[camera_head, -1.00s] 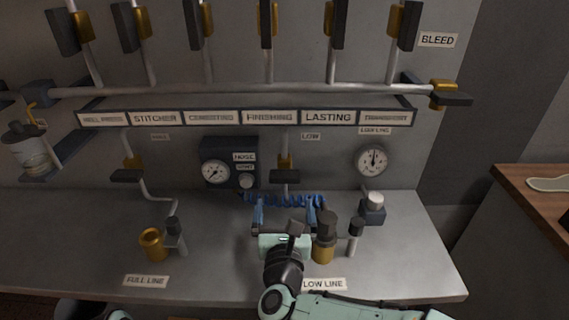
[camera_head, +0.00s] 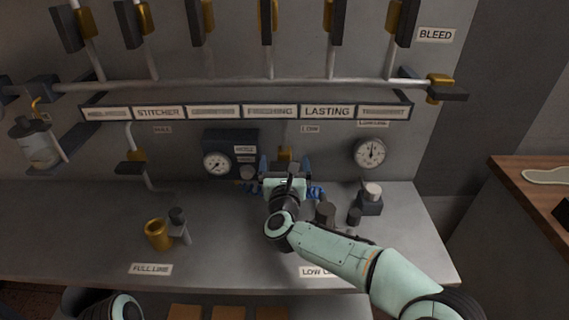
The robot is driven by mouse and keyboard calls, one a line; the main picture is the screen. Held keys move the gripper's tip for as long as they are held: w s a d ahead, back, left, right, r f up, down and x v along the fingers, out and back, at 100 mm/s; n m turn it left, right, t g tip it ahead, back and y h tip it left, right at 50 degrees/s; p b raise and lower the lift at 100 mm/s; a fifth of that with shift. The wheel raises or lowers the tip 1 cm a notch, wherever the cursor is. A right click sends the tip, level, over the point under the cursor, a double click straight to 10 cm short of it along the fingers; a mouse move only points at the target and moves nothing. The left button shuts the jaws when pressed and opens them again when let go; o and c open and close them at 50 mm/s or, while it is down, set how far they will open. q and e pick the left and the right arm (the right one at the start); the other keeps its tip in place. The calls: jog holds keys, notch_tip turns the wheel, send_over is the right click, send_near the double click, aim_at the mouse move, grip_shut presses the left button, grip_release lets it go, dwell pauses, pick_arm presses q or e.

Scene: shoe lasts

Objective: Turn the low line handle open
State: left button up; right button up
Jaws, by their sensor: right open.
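The low line valve (camera_head: 285,154) is on the back wall below the LOW label (camera_head: 310,128). Its brass body shows, but my right gripper mostly hides its dark handle. My right gripper (camera_head: 284,165) is open, its blue fingers spread to the left and right of the valve. I cannot tell whether they touch the handle. My left gripper is out of view; only part of my left arm shows at the bottom left.
A gauge (camera_head: 216,164) on a dark regulator box is left of the valve, and another gauge (camera_head: 370,152) is to the right. A blue coiled hose (camera_head: 316,191) lies behind my gripper. A brass cup (camera_head: 158,234) stands on the left bench.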

jog(key=shift+c, duration=0.3)
jog(key=c, duration=0.8)
